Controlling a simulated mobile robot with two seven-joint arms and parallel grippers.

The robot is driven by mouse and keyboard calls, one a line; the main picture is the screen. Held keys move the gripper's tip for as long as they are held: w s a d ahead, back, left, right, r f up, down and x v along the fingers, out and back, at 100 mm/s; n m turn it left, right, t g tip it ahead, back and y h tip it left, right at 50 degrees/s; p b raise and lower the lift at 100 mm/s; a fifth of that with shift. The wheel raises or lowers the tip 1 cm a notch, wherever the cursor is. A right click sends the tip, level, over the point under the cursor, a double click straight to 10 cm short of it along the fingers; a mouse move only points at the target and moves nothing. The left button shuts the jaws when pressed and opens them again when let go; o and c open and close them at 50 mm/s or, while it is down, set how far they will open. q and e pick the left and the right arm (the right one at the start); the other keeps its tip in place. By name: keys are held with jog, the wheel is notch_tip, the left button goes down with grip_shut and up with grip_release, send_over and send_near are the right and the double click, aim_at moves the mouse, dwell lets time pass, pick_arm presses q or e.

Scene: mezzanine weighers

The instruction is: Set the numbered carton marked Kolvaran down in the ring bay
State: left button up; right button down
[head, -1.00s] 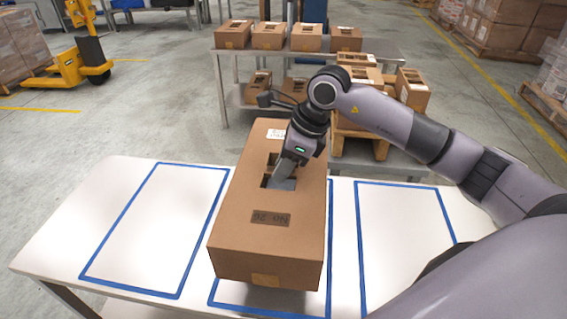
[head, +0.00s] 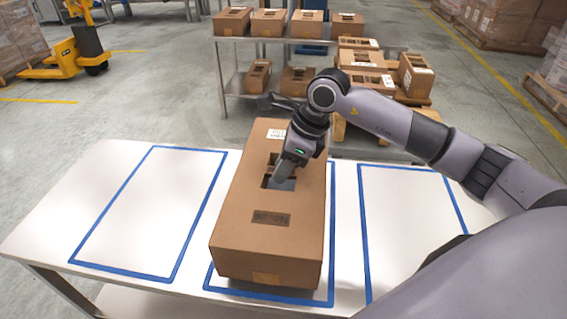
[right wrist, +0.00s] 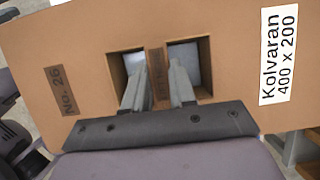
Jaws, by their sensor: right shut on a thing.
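The brown carton (head: 238,200) is long and upright, with a dark No. 26 plate and two square holes in its top. The right wrist view shows a white label (right wrist: 279,55) reading Kolvaran 400 x 200. My right gripper (right wrist: 158,88) has one finger in each hole and is shut on the strip between them. In the head view the right gripper (head: 280,180) reaches down into the carton top. The carton is over the middle blue-outlined bay (head: 332,235); I cannot tell whether it touches the table. No ring mark is visible. My left gripper is not in view.
The white table (head: 40,225) also has an empty left bay (head: 150,212) and a right bay (head: 405,210), partly behind my arm. Behind it stand a metal rack (head: 222,85) with several cartons and a wooden pallet (head: 360,128) with more. A yellow pallet truck (head: 65,62) is far left.

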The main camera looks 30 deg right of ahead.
aim_at(281, 188)
jog(key=shift+f+b, duration=0.75)
jog(key=shift+f, duration=0.55)
jog(key=shift+f+b, duration=0.2)
jog(key=shift+b, duration=0.1)
